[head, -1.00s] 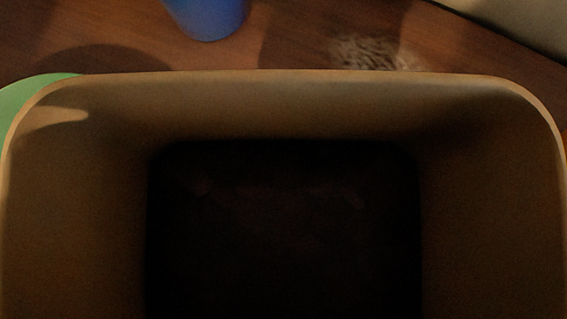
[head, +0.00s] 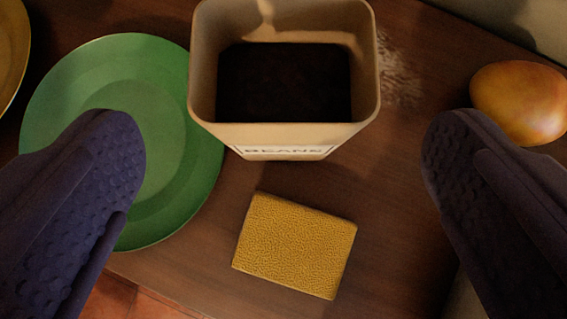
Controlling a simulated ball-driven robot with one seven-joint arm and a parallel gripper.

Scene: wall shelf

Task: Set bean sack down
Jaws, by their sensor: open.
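The bean sack (head: 288,135) is a tan, open-topped container with "BEANS" lettered on its front and a dark inside. It stands on the brown wooden shelf (head: 400,190) at the top middle of the head view, its left side beside or slightly over the rim of a green plate; I cannot tell whether they touch. My gripper (head: 283,160) is open, with its two dark purple fingers wide apart at the left and right. Nothing is held between them, and the sack is beyond the fingertips.
A yellow sponge-like block (head: 296,245) lies in front of the sack. The green plate (head: 60,110) is at the left, partly behind my left finger. An orange-yellow fruit (head: 520,100) lies at the right. A pale scuffed patch (head: 400,72) marks the wood right of the sack.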

